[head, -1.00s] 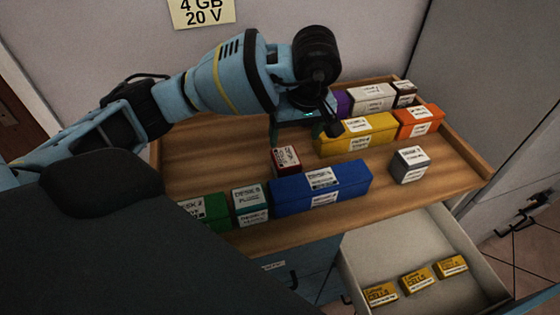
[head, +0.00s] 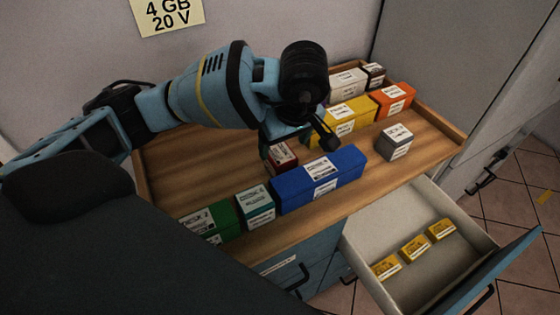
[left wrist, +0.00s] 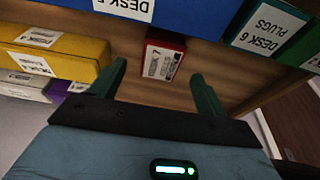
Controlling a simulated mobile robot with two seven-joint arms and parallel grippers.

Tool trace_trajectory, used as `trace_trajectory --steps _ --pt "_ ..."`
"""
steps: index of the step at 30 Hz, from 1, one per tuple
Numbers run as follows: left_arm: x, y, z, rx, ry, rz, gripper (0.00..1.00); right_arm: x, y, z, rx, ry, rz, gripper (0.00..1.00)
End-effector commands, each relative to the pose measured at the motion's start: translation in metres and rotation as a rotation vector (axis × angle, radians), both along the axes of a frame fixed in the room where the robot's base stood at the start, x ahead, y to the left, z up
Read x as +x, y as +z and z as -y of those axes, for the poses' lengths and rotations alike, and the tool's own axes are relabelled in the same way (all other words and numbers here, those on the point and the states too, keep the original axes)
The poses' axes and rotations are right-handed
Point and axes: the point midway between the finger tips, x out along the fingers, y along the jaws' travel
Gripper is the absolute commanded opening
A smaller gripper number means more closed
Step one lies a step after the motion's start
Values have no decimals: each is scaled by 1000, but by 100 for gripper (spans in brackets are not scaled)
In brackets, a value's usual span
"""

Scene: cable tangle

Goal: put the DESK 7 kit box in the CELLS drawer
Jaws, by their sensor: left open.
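A small dark red box (head: 281,156) with a white label stands on the wooden top, behind the long blue box; its label is too small to read. It also shows in the left wrist view (left wrist: 163,55), between and beyond my fingertips. My left gripper (head: 297,141) is open and empty, pointing down over the red box. No label in view clearly reads DESK 7. An open drawer (head: 392,235) at the lower right holds several small yellow boxes (head: 415,248) that seem marked CELLS. My right gripper is not in view.
A blue box (head: 318,180), a teal DESK 6 PLUGS box (head: 255,207) and a green box (head: 210,221) line the front edge. Yellow (head: 350,118), orange (head: 394,98) and white boxes stand behind; a grey box (head: 395,142) stands at right. The drawer's near floor is bare.

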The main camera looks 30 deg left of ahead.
Motion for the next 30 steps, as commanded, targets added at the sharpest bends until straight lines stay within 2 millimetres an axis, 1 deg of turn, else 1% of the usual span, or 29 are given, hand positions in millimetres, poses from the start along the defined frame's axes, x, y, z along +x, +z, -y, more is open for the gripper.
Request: trace_trajectory --steps 3,6,11,13,18,22,25,30 --pt "1 -13 -3 0 0 -5 75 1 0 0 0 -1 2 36" --pt "2 -21 -5 1 1 -3 75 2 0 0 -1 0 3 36" --pt "3 -24 -6 0 1 -2 75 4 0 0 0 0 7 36" --pt "3 -29 -7 0 1 -4 75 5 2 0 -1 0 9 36" --pt "6 -52 -13 1 2 -4 75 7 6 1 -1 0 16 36" --pt "8 -67 -17 2 0 -3 75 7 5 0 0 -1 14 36" --pt "9 -71 -18 0 0 -1 75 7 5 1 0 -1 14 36" --pt "9 -72 -18 1 -1 -1 75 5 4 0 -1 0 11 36"
